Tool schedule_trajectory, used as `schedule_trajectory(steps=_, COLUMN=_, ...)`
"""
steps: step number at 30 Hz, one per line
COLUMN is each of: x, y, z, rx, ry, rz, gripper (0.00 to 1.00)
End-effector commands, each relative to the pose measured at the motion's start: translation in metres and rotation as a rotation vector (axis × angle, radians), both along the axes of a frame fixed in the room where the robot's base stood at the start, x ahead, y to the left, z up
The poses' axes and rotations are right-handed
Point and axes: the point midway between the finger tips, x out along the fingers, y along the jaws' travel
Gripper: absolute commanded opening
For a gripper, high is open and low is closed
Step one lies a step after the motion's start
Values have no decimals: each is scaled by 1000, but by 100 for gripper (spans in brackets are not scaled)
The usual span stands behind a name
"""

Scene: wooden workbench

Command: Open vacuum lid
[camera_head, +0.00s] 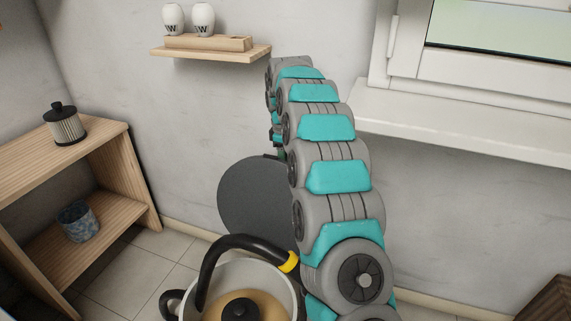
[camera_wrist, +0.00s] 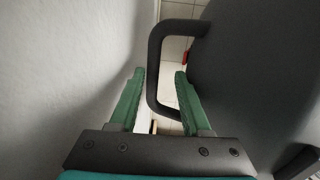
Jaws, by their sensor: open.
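The vacuum's dark grey round lid (camera_head: 256,198) stands tilted up, behind and above the pale drum (camera_head: 280,284) in the head view. The drum's mouth is open, with a tan filter (camera_head: 215,312) and black knob (camera_head: 240,311) inside. In the wrist view the lid (camera_wrist: 255,75) fills the right side, and its black loop handle (camera_wrist: 154,65) shows ahead. My gripper (camera_wrist: 160,75) is open, its two green fingers to either side of the handle's long bar. Contact cannot be told. In the head view my arm hides most of the gripper.
A black hose (camera_head: 208,268) with a yellow ring (camera_head: 290,262) arches over the drum. A wall shelf (camera_head: 208,54) and window sill (camera_head: 465,128) are near my arm.

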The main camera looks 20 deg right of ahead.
Motion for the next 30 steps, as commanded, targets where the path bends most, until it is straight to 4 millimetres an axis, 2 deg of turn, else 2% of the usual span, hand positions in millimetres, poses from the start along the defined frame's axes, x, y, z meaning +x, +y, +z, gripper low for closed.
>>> schedule_trajectory(steps=10, x=-1, y=1, z=48, rx=0, ry=-9, rz=-1, gripper=52)
schedule_trajectory(steps=16, x=-2, y=1, z=70, rx=-1, ry=-7, rz=-1, gripper=52)
schedule_trajectory(steps=30, x=-4, y=1, z=76, rx=-4, ry=-11, rz=-18, gripper=52)
